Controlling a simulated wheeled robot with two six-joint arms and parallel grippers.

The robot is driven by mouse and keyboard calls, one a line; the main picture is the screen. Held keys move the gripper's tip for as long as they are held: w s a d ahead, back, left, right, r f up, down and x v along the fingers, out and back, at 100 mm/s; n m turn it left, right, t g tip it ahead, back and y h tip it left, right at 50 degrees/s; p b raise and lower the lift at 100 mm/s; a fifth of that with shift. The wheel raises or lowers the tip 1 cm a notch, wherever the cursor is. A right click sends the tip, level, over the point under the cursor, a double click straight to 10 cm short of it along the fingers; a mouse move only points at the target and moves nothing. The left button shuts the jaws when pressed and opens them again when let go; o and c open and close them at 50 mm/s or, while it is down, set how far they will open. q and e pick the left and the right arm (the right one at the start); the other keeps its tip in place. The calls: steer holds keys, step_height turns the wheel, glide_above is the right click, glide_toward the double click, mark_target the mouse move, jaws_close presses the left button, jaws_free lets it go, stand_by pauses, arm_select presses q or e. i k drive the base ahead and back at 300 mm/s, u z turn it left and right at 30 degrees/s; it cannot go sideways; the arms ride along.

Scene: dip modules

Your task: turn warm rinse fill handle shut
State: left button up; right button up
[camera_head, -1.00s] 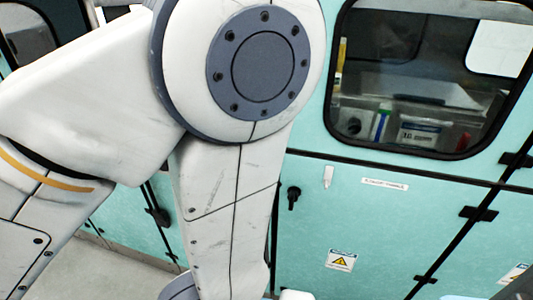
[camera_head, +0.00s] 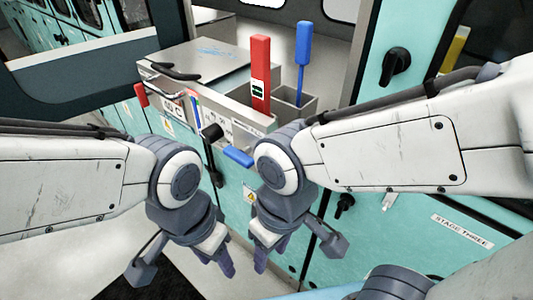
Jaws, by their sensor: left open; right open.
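The steel tank unit (camera_head: 205,58) stands beyond my arms, with several handles at its front. A red handle (camera_head: 140,95) sits at its left corner. A black-knobbed lever (camera_head: 212,131) and a blue handle (camera_head: 238,156) stick out from its front. I cannot tell which is the warm rinse fill handle; the small labels are unreadable. My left gripper (camera_head: 222,258) and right gripper (camera_head: 266,252) hang close together, pointing down, in front of and below these handles. Both are open and empty, touching no handle.
A red upright block (camera_head: 260,75) and a blue paddle (camera_head: 303,60) rise from the tank's right side. A black knob (camera_head: 396,64) is on the teal frame at right. A panel labelled "STAGE THREE" (camera_head: 462,231) is lower right. Pale floor is open at lower left.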

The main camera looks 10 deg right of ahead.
mark_target(242, 157)
steer(key=u, duration=0.7)
steer(key=k, duration=0.65)
steer(key=u, duration=0.55)
